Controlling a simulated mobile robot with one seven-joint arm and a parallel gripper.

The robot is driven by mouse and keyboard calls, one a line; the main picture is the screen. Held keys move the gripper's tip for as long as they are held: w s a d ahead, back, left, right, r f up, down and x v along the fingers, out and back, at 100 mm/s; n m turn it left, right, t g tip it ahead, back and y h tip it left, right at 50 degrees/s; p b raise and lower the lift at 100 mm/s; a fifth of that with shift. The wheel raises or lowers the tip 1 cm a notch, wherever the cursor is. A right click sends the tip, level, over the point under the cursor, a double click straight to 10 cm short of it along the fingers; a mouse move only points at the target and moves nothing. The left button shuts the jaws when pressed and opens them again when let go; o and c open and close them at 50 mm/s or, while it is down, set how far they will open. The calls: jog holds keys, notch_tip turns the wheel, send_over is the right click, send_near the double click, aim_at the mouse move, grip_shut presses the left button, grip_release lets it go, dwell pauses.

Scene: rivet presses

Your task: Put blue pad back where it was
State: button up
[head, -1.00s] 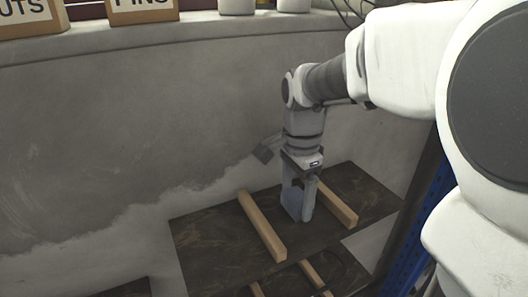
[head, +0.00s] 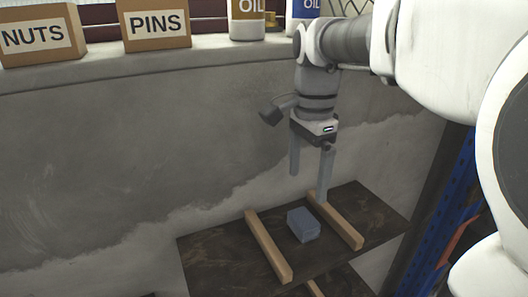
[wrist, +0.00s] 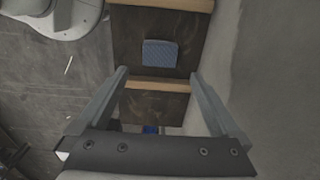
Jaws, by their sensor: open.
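The blue pad (head: 303,225) is a small block resting on the dark shelf board (head: 215,256), between two wooden rails, the left rail (head: 268,246) and the right rail (head: 335,220). It lies nearer the right rail, apart from the left one. My gripper (head: 308,188) is open and empty above the shelf, its fingers higher than the pad. In the wrist view the pad (wrist: 160,53) lies beyond the open fingers (wrist: 162,82), clear of them.
A box marked NUTS (head: 40,36), a box marked PINS (head: 155,25) and oil containers (head: 246,20) stand on the ledge behind. A grey wall (head: 130,140) rises behind the shelf. A blue upright (head: 452,195) stands at the right. A lower board shows underneath.

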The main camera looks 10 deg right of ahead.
jog(key=s+f+n+t, duration=0.2)
jog(key=s+n, duration=0.5)
jog(key=s+f+n+t, duration=0.3)
jog(key=s+n, duration=0.4)
jog(key=shift+d+t, duration=0.15)
jog(key=shift+t, duration=0.15)
jog(key=shift+w, duration=0.1)
jog(key=shift+c, duration=0.3)
dwell(0.5)
